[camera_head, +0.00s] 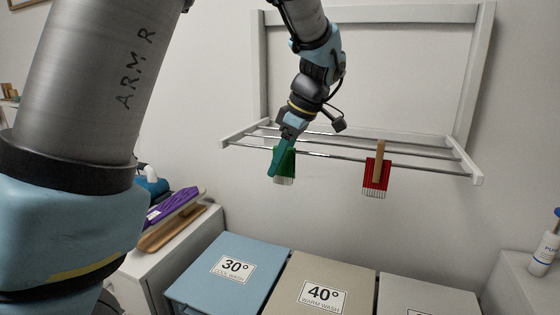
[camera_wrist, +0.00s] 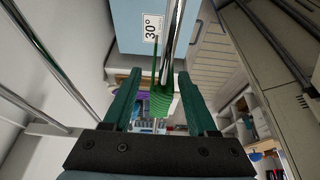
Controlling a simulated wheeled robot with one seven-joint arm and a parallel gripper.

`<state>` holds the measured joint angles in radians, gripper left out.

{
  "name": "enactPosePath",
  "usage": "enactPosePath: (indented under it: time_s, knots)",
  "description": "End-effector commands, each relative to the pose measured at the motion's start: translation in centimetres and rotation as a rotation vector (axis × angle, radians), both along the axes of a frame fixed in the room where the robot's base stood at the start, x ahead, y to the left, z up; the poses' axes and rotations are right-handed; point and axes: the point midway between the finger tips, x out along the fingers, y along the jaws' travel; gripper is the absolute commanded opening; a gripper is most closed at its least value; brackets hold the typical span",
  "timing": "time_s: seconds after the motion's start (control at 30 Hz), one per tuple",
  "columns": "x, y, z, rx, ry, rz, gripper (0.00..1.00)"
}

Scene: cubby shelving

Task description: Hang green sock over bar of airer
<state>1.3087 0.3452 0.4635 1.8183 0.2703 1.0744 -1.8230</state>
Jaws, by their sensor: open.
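The green sock (camera_head: 288,172) hangs at the front bar of the white wall airer (camera_head: 476,172), towards its left end, with a pale lower edge. In the wrist view the sock (camera_wrist: 161,103) lies between the two teal fingers, at the end of the metal bar (camera_wrist: 176,40) as seen there. My gripper (camera_head: 276,165) is at the sock, pointing down, with one finger partly in front of it. My gripper (camera_wrist: 158,78) is open in the wrist view, fingers apart on either side of the sock. The far side of the sock is hidden.
A red cloth (camera_head: 376,182) with a wooden peg (camera_head: 379,160) hangs further right on the front bar. Below stand a blue 30° bin (camera_head: 205,262), a beige 40° bin (camera_head: 290,290) and a third bin. A cabinet with a purple item (camera_head: 172,208) is left.

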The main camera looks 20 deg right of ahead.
Motion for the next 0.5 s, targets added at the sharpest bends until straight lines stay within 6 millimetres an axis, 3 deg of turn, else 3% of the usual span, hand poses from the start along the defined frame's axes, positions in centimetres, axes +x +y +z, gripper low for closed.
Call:
enactPosePath:
  time_s: [0.27,0.5]
  knots:
    - [-0.2,-0.4,0.7,-0.003,-0.002,-0.002,0.58]
    - [-1.3,-1.6,4.7,-0.005,-0.003,-0.002,0.58]
